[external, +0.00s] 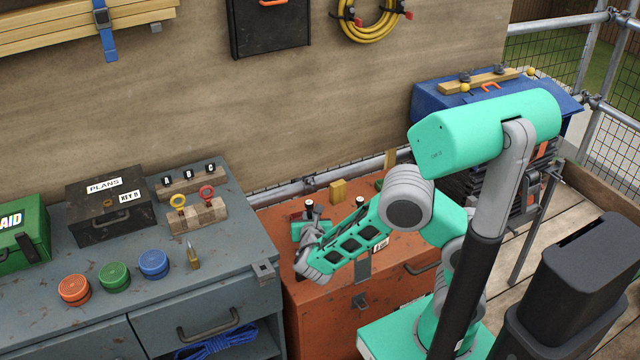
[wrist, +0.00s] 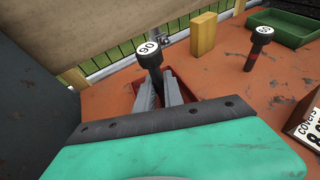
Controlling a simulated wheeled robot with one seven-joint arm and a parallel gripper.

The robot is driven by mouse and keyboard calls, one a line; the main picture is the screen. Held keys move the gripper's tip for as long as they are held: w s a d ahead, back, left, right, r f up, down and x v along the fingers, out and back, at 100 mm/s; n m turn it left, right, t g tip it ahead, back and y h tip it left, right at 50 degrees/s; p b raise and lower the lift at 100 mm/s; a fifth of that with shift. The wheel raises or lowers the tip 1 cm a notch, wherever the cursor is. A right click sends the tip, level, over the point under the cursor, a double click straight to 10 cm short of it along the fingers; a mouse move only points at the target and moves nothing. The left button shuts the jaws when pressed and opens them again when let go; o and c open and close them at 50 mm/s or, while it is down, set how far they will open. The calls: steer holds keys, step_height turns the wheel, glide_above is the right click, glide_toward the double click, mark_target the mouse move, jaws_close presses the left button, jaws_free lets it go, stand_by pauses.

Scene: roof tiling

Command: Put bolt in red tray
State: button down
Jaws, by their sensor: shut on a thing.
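A black bolt (wrist: 152,57) with a white round cap marked 90 stands upright between the grey fingers of my gripper (wrist: 160,96) in the wrist view. The fingers are shut on it. The red tray (wrist: 181,82) is just behind and around the fingers, largely hidden by them; I cannot tell whether the bolt's lower end touches it. In the external view the bolt's white cap (external: 309,203) shows above my gripper (external: 303,222) at the left end of the orange chest top. A second black bolt (wrist: 258,47) with a marked cap stands to the right, apart from my gripper.
A yellow block (wrist: 203,34) stands behind the tray on the orange chest (external: 330,318). A green tray (wrist: 285,27) lies at the back right. A label sign (wrist: 308,125) is at the right. The grey workbench (external: 225,262) adjoins on the left. The chest top between the bolts is clear.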

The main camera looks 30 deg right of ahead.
steer(key=c, duration=1.9)
jaws_free()
steer(key=o, duration=0.4)
steer(key=shift+o, duration=0.2)
steer(key=shift+s+a+r, duration=0.1)
steer(key=shift+r, duration=0.1)
steer(key=p+v, duration=0.3)
steer(key=v, duration=0.8)
steer(key=shift+s+a, duration=0.15)
steer(key=shift+s, duration=0.2)
